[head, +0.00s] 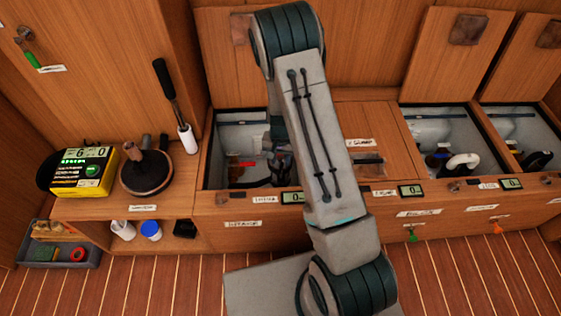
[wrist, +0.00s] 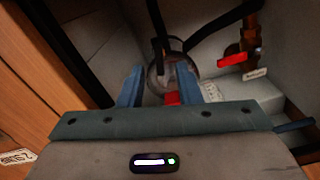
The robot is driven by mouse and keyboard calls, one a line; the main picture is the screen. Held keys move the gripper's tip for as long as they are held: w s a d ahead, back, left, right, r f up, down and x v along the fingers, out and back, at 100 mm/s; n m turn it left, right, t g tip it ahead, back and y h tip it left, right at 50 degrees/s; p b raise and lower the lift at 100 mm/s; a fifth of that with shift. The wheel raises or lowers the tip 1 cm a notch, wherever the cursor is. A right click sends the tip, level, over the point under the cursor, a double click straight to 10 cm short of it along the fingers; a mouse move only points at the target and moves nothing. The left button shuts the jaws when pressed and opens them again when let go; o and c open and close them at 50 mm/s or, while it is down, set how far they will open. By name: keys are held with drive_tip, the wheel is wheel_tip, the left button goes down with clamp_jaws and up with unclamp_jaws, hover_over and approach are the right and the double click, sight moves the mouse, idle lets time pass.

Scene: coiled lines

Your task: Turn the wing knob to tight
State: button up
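My gripper (wrist: 160,84) reaches down into an open locker compartment. Its two blue fingers are apart, so it is open. A round, pale-rimmed fitting (wrist: 155,86) lies just past and between the fingertips, with dark hoses running up from it. A small red part (wrist: 172,98) shows at its near side, close to the right finger. The wing knob cannot be made out clearly; it may be part of this fitting. Whether the fingers touch anything cannot be told. In the head view my arm covers much of the compartment (head: 215,150), and the fingertips are not clear.
A red-handled valve (wrist: 232,60) on a brass pipe stands right of the fitting, with a small label below it. Wooden compartment walls (wrist: 40,65) are close on the left. More open lockers (head: 440,140) lie to the right; a yellow meter box (head: 85,170) is at left.

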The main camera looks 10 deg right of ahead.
wheel_tip(320, 180, up, 11)
drive_tip(key=p, duration=0.3)
drive_tip(key=shift+f, duration=0.15)
drive_tip(key=s+r+n+p, duration=0.1)
drive_tip(key=s+r+p, duration=0.3)
drive_tip(key=r, duration=0.6)
drive_tip(key=s+a+r+n+t+p, duration=0.1)
drive_tip(key=r+p, duration=0.4)
drive_tip(key=r, duration=0.5)
drive_tip(key=s+r+p, duration=0.3)
drive_tip(key=r+p, duration=0.2)
drive_tip(key=r, duration=0.5)
drive_tip(key=s+r+n+t+p, duration=0.1)
drive_tip(key=s+r+p, duration=0.5)
drive_tip(key=r, duration=0.5)
drive_tip(key=s+r+n+p, duration=0.2)
drive_tip(key=s+r+p, duration=0.5)
drive_tip(key=r, duration=0.4)
drive_tip(key=shift+s+d+r+t, duration=0.3)
drive_tip(key=shift+s+t, duration=0.1)
drive_tip(key=shift+s, duration=0.45)
drive_tip(key=shift+o, duration=1)
drive_tip(key=shift+d, duration=0.1)
